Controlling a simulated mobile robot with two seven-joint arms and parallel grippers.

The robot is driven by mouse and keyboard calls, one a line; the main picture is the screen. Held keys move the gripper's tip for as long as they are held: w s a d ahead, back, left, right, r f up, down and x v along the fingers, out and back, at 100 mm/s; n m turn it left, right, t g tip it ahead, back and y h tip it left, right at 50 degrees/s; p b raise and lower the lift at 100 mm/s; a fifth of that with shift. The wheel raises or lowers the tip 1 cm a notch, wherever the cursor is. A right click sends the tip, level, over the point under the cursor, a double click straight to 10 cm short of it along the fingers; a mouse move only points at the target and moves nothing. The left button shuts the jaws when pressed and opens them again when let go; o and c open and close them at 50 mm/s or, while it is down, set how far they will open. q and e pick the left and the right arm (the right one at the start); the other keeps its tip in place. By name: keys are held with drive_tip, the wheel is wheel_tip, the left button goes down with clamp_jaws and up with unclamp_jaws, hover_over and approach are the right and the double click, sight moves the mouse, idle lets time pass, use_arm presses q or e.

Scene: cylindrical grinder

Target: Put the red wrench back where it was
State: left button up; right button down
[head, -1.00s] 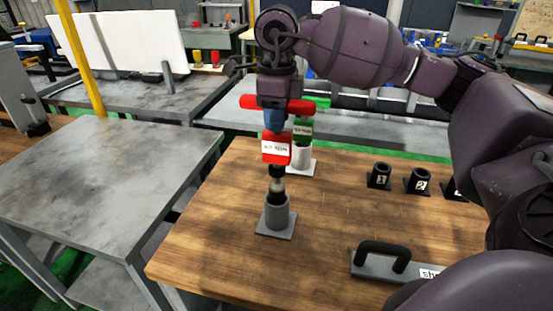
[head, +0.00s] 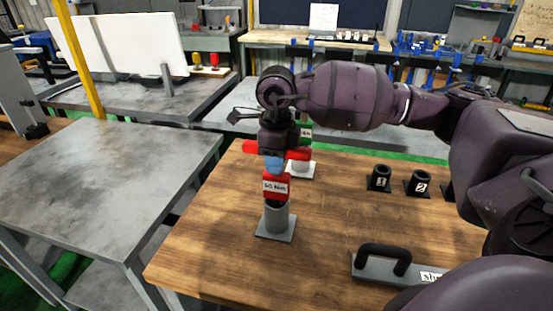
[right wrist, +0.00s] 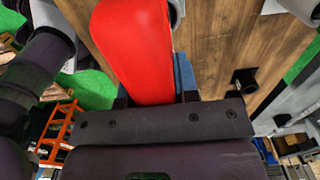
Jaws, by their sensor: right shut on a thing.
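The red wrench (head: 276,187) has a red crossbar handle and a red block with a white "50 Nm" label. It is upright over the grey round holder (head: 277,220), its lower shaft hidden inside the holder and the red block at or just above the rim. My right gripper (head: 273,162) is shut on the wrench just below the crossbar. In the right wrist view, the red handle (right wrist: 135,50) fills the upper middle, beside a blue finger pad. My left gripper is not in view.
Behind the red wrench, a green wrench (head: 305,132) stands in a white holder (head: 300,170). Black numbered holders (head: 379,178) stand to the right. A grey plate with a black handle (head: 384,258) lies at the front right. The wooden tabletop (head: 215,245) is clear left of the grey holder.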

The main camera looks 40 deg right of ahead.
drive_tip(key=shift+f, duration=0.1)
drive_tip(key=c, duration=1.2)
unclamp_jaws()
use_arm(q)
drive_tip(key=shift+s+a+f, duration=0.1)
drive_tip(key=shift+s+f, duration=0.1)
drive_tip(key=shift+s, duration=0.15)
use_arm(e)
drive_tip(key=o, duration=0.3)
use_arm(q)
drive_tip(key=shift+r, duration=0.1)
use_arm(e)
drive_tip(key=shift+o, duration=0.2)
drive_tip(key=shift+r, duration=0.35)
wheel_tip(320, 180, up, 12)
drive_tip(key=shift+f, duration=0.2)
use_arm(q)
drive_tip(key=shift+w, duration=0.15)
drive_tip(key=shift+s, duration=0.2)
